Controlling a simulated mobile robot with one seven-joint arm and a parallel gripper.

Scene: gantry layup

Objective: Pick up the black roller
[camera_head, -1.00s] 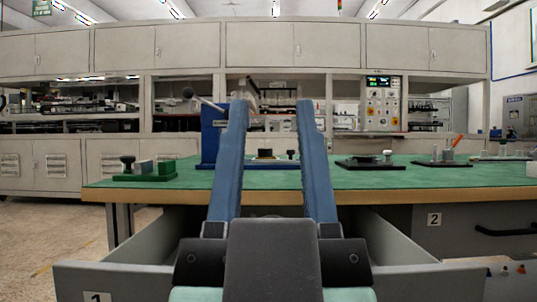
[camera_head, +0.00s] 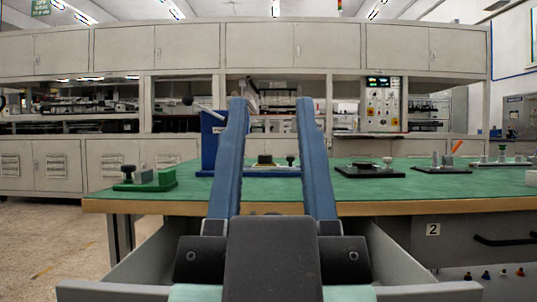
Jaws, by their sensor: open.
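My gripper (camera_head: 270,102) is in the middle of the view, its two long blue fingers apart and pointing away over the green-topped table (camera_head: 400,190). Nothing is held between them. I cannot make out the black roller for certain. A small dark shape shows low between the fingers, below the table's front edge, too hidden by my gripper to identify. An open grey drawer (camera_head: 112,290) lies under the gripper, and most of its inside is hidden.
A green block with a black knob (camera_head: 150,180) stands at the table's left. A blue lever press (camera_head: 208,140) stands behind the left finger. Black fixture plates (camera_head: 370,171) stand at the right. Drawer 2 (camera_head: 465,238) is shut. Small coloured pieces (camera_head: 503,273) show at lower right.

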